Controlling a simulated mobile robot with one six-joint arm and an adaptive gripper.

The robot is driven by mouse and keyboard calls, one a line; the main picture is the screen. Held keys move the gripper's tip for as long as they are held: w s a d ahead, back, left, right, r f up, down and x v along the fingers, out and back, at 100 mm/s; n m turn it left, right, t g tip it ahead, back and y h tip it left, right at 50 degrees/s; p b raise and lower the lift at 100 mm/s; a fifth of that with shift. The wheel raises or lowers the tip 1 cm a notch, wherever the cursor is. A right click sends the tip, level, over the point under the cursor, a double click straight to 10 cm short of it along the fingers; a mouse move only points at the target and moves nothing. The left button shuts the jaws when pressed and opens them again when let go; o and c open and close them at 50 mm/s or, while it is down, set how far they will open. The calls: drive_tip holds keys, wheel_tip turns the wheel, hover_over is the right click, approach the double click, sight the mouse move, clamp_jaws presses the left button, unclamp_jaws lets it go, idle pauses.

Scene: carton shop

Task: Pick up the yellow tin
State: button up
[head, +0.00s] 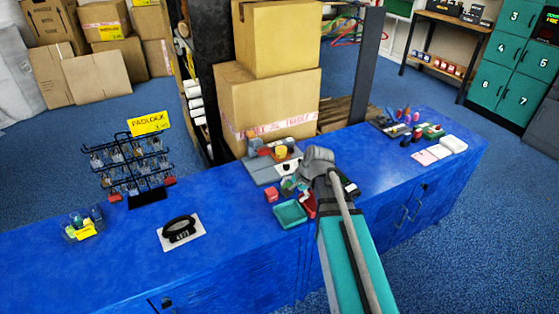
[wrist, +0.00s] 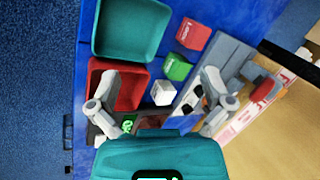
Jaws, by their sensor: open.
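A small yellow round item (head: 280,153), which looks like the yellow tin, sits on the grey stand at the back of the blue counter, in front of the stacked cartons. I cannot make it out in the wrist view. My gripper (wrist: 160,78) is open, with its two fingers spread over the counter and nothing held between them. In the head view my gripper's grey body (head: 318,160) is to the right of the yellow item and apart from it. Its fingertips are hidden there.
A teal tray (wrist: 130,28), a red tray (wrist: 130,88), a red box (wrist: 193,35), a green box (wrist: 177,68) and a white cube (wrist: 163,92) lie below my gripper. Cartons (head: 270,95) stand behind. A padlock rack (head: 135,165) stands left.

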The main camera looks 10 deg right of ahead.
sight(284, 151)
drive_tip(key=w+f+m+t+y+b, duration=0.1)
drive_tip(key=w+m+b, duration=0.1)
drive_tip(key=w+m, duration=0.1)
drive_tip(key=w+d+f+m+t+b, duration=0.1)
drive_tip(key=w+m+b, duration=0.1)
drive_tip(key=w, duration=0.3)
drive_tip(key=w+f+m+t+y+b, duration=0.1)
drive_tip(key=w+m+b, duration=0.1)
drive_tip(key=w+m, duration=0.3)
drive_tip(key=shift+d+f+t+y+b, duration=0.25)
drive_tip(key=shift+d+t+y+b, duration=0.05)
drive_tip(key=shift+d+t+b, duration=0.1)
drive_tip(key=w+d+m+t+b, duration=0.1)
drive_tip(key=w+m, duration=0.2)
drive_tip(key=w+d+m+t+b, duration=0.1)
drive_tip(key=w+d+m+b, duration=0.1)
drive_tip(key=w+m, duration=0.1)
drive_tip(key=w+d+m+t+y+b, duration=0.1)
drive_tip(key=w+d+m+t+b, duration=0.1)
drive_tip(key=w+m, duration=0.2)
drive_tip(key=shift+f, duration=0.25)
drive_tip(key=shift+w+d+r+m+t+b, duration=0.1)
drive_tip(key=shift+w+d+m+t+b, duration=0.2)
drive_tip(key=shift+m, duration=0.2)
drive_tip(key=shift+s, duration=0.1)
